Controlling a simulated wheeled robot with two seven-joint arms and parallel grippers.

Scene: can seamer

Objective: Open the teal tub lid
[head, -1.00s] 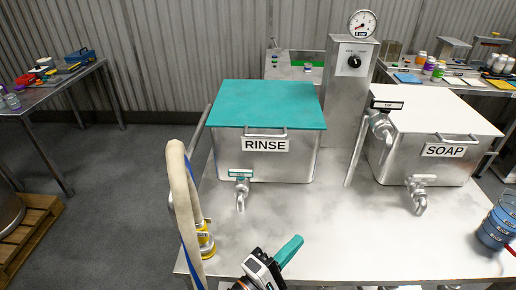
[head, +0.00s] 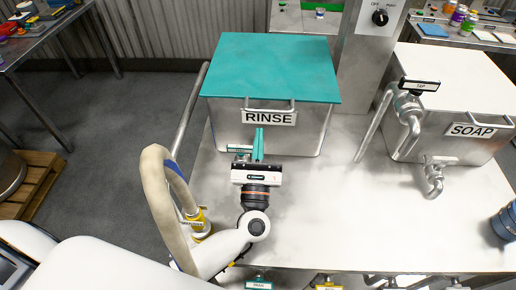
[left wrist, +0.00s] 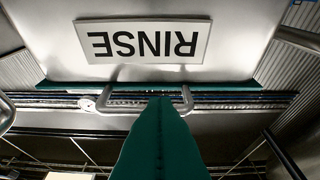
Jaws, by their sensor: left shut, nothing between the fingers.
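The rinse tub (head: 310,135) is a metal box with a flat teal lid (head: 272,68) that lies closed on it. A metal handle (head: 269,106) sits at the lid's front edge, above the RINSE label (head: 269,117). My left gripper (head: 258,132) is shut and empty, its teal fingers in front of the tub's front wall, pointing up toward the label and handle. In the left wrist view the picture is upside down; the fingers (left wrist: 158,105) reach toward the handle (left wrist: 187,98), and I cannot tell whether they touch it. My right gripper is not in view.
The soap tub (head: 470,150) with a white lid stands at the right. A beige hose (head: 158,200) curves up at the left of the metal table (head: 330,215). The table's middle front is clear.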

